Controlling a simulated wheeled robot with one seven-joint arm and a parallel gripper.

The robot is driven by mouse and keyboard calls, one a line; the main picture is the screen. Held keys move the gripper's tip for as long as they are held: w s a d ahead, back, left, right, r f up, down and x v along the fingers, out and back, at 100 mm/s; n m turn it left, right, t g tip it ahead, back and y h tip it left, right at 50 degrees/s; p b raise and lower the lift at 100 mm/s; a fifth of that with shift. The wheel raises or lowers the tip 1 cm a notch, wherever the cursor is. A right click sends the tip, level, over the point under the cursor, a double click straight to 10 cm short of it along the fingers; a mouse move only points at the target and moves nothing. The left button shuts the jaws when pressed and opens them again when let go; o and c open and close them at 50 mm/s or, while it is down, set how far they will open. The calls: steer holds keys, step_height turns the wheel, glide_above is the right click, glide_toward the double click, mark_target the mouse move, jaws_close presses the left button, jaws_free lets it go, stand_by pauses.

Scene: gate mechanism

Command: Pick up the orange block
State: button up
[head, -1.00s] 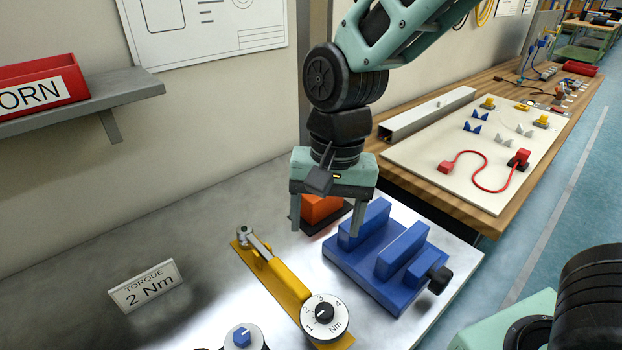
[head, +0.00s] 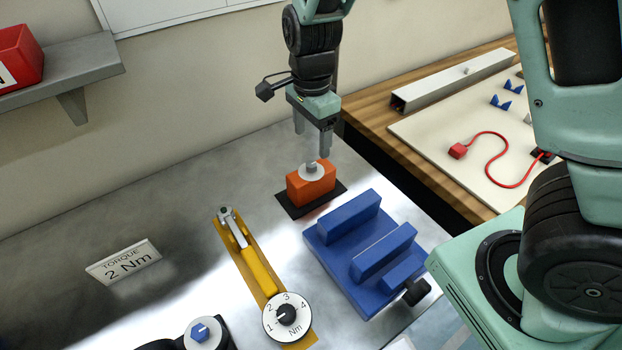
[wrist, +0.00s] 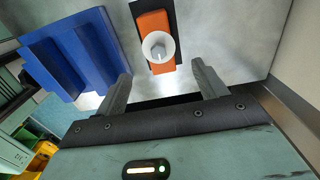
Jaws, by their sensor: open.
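The orange block (head: 309,188) stands on a black pad (head: 325,202) on the metal bench, with a pale disc and a grey bolt on its near face or top. My gripper (head: 312,142) is open and empty above the block, fingers pointing down. In the wrist view the block (wrist: 150,25) lies beyond and between the two open fingertips of my gripper (wrist: 163,80), apart from both. Part of the pad is hidden by the block.
A blue vise-like fixture (head: 340,228) stands right beside the block. A yellow torque tool (head: 255,262) with a dial (head: 287,316) lies at the front left. A sign (head: 124,262) and a shelf (head: 65,75) are further left. A wooden table (head: 440,180) adjoins at right.

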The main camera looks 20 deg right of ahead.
mark_target(311, 164)
step_height(311, 164, down, 12)
steer(key=shift+s+a+r+p, duration=0.1)
steer(key=shift+r+p, duration=0.15)
steer(key=shift+p, duration=0.5)
jaws_close()
